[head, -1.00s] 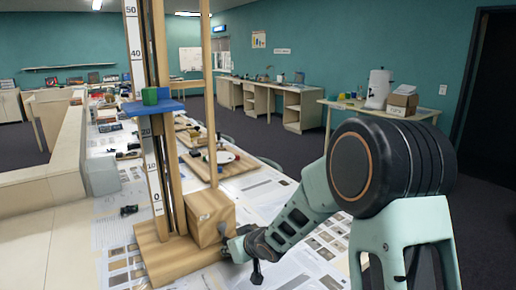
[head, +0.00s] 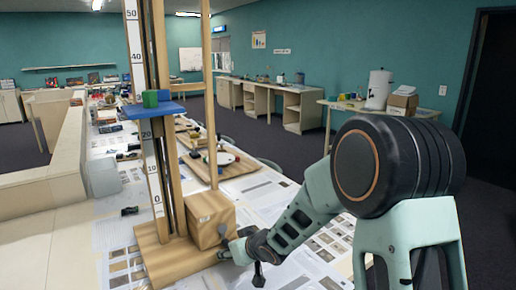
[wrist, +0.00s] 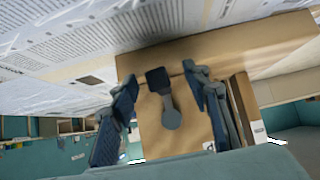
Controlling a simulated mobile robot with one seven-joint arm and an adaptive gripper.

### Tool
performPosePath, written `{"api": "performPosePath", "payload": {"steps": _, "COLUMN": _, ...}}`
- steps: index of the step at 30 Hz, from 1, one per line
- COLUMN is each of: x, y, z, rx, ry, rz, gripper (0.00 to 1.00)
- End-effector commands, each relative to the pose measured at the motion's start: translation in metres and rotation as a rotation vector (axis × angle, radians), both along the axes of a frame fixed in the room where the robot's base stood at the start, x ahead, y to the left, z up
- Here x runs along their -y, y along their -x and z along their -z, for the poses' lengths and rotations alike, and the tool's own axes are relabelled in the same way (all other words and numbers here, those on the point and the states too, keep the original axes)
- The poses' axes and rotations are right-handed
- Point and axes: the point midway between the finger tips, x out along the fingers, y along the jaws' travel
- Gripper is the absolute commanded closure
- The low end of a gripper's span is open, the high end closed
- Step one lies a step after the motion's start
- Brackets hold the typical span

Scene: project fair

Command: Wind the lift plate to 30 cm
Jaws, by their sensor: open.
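The wooden lift tower stands on the table at left with a number scale (head: 155,180). Its blue lift plate (head: 165,109) sits between the 20 and 40 marks and carries a green block (head: 152,98). The 30 mark cannot be read. At the tower's foot is a wooden box (head: 205,222) with a grey crank (head: 222,229). In the wrist view the crank arm (wrist: 170,112) ends in a dark square knob (wrist: 158,79). My gripper (wrist: 160,77) is open, its fingers on either side of the knob with visible gaps. It also shows in the head view (head: 227,250), beside the box.
Printed sheets (head: 262,202) cover the table around the base. A low pale partition (head: 60,160) runs along the left. A side table (head: 350,106) with boxes stands at back right.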

Motion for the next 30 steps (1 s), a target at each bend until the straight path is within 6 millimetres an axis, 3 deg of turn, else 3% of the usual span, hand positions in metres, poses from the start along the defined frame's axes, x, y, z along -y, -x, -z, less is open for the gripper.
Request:
{"api": "performPosePath", "payload": {"steps": 21, "x": 0.025, "y": 0.037, "z": -0.041, "rx": 0.001, "ry": 0.0, "rz": 0.001, "gripper": 0.56}}
{"api": "performPosePath", "payload": {"steps": 30, "x": 0.029, "y": 0.042, "z": -0.044, "rx": 0.002, "ry": -0.001, "rz": 0.0, "gripper": 0.56}}
